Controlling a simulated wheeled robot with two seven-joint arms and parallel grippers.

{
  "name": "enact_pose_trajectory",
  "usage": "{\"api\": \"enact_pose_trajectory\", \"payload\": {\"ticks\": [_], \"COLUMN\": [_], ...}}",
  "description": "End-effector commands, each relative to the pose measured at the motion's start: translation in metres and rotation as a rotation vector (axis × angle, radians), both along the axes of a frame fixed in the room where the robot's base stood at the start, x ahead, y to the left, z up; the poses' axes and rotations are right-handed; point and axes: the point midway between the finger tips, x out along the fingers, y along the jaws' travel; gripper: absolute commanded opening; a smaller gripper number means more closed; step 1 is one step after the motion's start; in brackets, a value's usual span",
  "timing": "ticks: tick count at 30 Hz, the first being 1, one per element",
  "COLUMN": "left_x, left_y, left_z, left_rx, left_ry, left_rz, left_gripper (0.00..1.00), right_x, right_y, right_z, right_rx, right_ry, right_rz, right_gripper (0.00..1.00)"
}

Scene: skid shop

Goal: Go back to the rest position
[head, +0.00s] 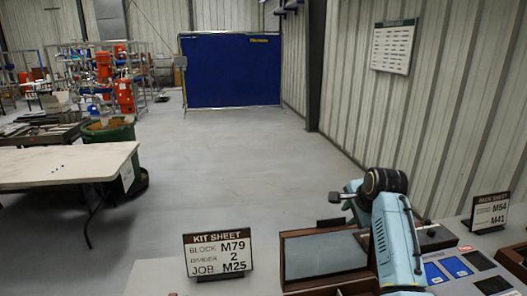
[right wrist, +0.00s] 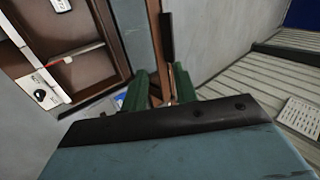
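My right arm reaches up from the lower right of the head view. Its gripper (head: 338,197) is above the right part of the bench, near the tray (head: 325,250) with a grey floor. In the right wrist view two green fingers of my right gripper (right wrist: 162,88) stand apart. I see brown tray parts through the gap and nothing clearly held. The wrist housing covers the lower part of that view. My left gripper does not show in either view.
A kit sheet sign (head: 218,251) stands on the bench left of the tray. A pack sheet sign (head: 490,212) stands at the right, near blue cards (head: 455,267). A table (head: 65,165) and green bin (head: 108,131) are at left. Open floor (head: 230,150) lies beyond.

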Motion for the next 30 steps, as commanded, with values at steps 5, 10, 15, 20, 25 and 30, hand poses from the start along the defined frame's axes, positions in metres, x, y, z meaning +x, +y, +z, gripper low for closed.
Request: {"api": "enact_pose_trajectory", "payload": {"ticks": [5,10,15,20,25,30], "left_x": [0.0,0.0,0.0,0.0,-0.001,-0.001], "left_y": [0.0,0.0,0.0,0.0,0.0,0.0], "left_z": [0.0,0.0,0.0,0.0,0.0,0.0], "left_rx": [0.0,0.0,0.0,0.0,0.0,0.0], "left_ry": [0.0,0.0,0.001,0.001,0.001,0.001], "left_rz": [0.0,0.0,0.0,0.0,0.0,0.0], "left_gripper": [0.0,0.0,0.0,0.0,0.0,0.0], "right_x": [-0.063,-0.139,-0.223,-0.295,-0.346,-0.384], "right_y": [-0.003,0.004,0.019,0.035,0.048,0.058], "right_z": [-0.069,-0.12,-0.154,-0.167,-0.168,-0.164], "right_rx": [-0.19,-0.374,-0.522,-0.618,-0.669,-0.697], "right_ry": [0.063,0.121,0.176,0.205,0.214,0.213], "right_rz": [0.19,0.437,0.712,0.96,1.139,1.272], "right_gripper": [0.29,0.29,0.29,0.29,0.29,0.29]}}
